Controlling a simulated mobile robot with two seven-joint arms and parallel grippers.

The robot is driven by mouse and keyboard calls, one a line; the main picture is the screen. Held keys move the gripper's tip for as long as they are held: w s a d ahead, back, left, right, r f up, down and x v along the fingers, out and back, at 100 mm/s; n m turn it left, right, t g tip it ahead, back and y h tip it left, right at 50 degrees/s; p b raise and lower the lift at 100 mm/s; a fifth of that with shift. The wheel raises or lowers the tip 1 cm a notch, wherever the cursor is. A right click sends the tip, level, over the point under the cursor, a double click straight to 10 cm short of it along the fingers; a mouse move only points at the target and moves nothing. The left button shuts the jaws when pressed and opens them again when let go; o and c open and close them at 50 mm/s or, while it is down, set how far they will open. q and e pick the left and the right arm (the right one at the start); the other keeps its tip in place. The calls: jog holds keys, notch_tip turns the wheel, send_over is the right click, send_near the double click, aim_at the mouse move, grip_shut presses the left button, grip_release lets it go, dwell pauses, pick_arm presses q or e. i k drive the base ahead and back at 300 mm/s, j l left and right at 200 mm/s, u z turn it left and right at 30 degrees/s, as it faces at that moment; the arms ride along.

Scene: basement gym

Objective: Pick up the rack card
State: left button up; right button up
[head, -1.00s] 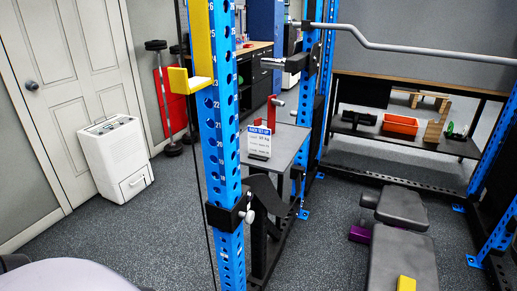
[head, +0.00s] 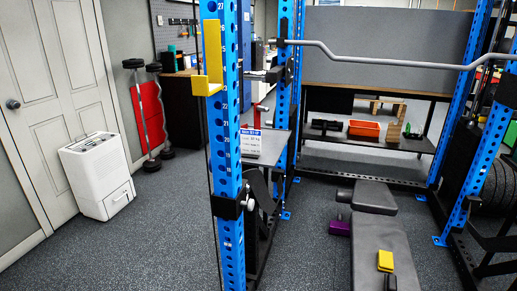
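The rack card (head: 251,142) is a small white card with a blue top band and lines of print. It stands upright on a small grey table (head: 272,147), just behind the blue front rack post, which hides part of the table. Neither of my grippers shows in the head view, so I cannot see whether they are open or shut.
The blue rack post (head: 225,150) with a yellow hook (head: 212,60) stands close in front. A bent bar (head: 390,62) crosses at upper right. A padded bench (head: 385,250) is at right, a white dehumidifier (head: 98,175) at left. Floor between is clear.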

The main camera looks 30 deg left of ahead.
aim_at(250, 139)
jog(key=z, duration=1.15)
jog(key=j+z, duration=0.15)
jog(key=z, duration=0.25)
jog(key=k+j+z, duration=0.1)
jog(key=z, duration=0.25)
jog(key=k+j, duration=0.2)
jog(key=j, duration=0.2)
jog(key=k+j, duration=0.25)
jog(key=j, duration=0.2)
jog(key=k+j, duration=0.2)
jog(key=j, duration=0.2)
jog(key=k+j, duration=0.2)
jog(key=j, duration=0.2)
jog(key=k+j, duration=0.25)
jog(key=j, duration=0.2)
jog(key=k+j, duration=0.2)
jog(key=j, duration=0.2)
jog(key=k+j, duration=0.2)
jog(key=j, duration=0.2)
jog(key=k+j, duration=0.25)
jog(key=j, duration=0.2)
jog(key=i+l, duration=0.1)
jog(key=i, duration=0.25)
